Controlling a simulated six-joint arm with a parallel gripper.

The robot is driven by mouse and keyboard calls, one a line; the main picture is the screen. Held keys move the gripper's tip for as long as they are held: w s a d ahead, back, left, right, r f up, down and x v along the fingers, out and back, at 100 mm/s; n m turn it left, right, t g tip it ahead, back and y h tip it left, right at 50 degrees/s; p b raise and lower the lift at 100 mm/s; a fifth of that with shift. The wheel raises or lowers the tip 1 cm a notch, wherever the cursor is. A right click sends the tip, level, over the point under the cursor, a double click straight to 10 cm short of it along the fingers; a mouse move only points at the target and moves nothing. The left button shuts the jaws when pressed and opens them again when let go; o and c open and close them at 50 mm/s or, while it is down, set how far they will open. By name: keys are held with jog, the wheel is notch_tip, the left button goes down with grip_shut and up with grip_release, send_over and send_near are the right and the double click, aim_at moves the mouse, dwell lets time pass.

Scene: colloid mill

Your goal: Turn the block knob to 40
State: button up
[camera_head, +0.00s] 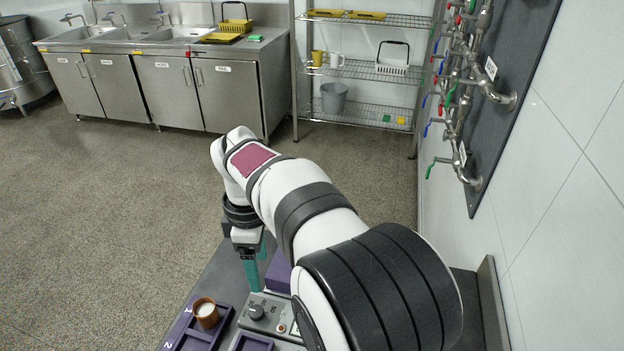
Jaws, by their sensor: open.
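The block knob (256,312) is a small dark round knob on a light grey control panel (273,304) at the bottom of the head view. Small dial markings surround it, but they are too small to read, so I cannot tell its setting. My gripper (256,272) has teal fingers pointing down, just behind and above the knob in the picture. It is open, holds nothing visible, and appears apart from the knob. My arm hides the right part of the panel.
A brown cup (206,314) with white contents stands in a purple tray (180,335) left of the panel. A purple block (279,273) is behind the panel. A wall with pipes and valves (470,80) is on the right. Steel sinks and a shelf are far back.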

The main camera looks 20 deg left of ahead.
aim_at(256, 311)
jog(key=shift+n, duration=0.9)
jog(key=a+f, duration=0.1)
jog(key=f, duration=1)
jog(key=a+f, duration=0.1)
jog(key=f, duration=0.5)
jog(key=shift+a, duration=0.35)
jog(key=shift+c, duration=0.4)
grip_shut()
